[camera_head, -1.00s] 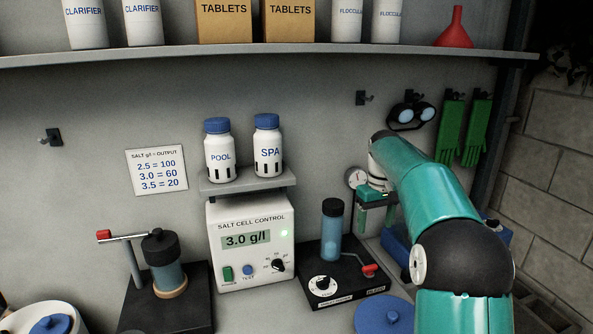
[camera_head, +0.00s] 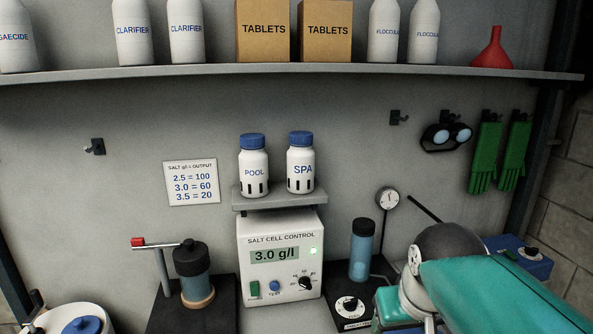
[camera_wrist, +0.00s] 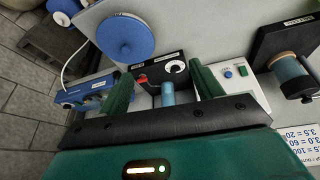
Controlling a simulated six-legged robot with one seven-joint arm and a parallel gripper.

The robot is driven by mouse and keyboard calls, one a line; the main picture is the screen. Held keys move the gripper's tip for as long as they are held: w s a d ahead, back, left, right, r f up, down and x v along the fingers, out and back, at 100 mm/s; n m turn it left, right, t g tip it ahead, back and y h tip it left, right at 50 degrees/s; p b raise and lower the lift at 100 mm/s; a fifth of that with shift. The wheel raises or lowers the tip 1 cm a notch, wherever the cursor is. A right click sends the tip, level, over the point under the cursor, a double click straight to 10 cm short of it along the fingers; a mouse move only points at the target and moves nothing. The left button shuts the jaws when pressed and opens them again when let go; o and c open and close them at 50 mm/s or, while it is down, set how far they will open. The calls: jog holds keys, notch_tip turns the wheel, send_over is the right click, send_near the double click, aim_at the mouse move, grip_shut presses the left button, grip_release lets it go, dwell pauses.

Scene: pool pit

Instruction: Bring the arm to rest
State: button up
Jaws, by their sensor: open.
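My arm (camera_head: 480,290) reaches in from the lower right of the head view, bent low over the right part of the bench. My gripper shows in the wrist view (camera_wrist: 160,88), where its two green fingers stand apart with nothing held between them. Beyond the gap lie the blue tube and the black unit with the red lever (camera_wrist: 142,79), at some distance. In the head view the fingers are hidden or out of frame.
The salt cell control box (camera_head: 280,262) stands mid-bench under a small shelf with the POOL (camera_head: 253,170) and SPA (camera_head: 300,168) bottles. The upper shelf (camera_head: 290,71) holds bottles and boxes.

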jog(key=s+a+f+t, duration=0.1)
jog(key=s+f, duration=0.4)
jog(key=s, duration=0.2)
jog(key=shift+m, duration=0.3)
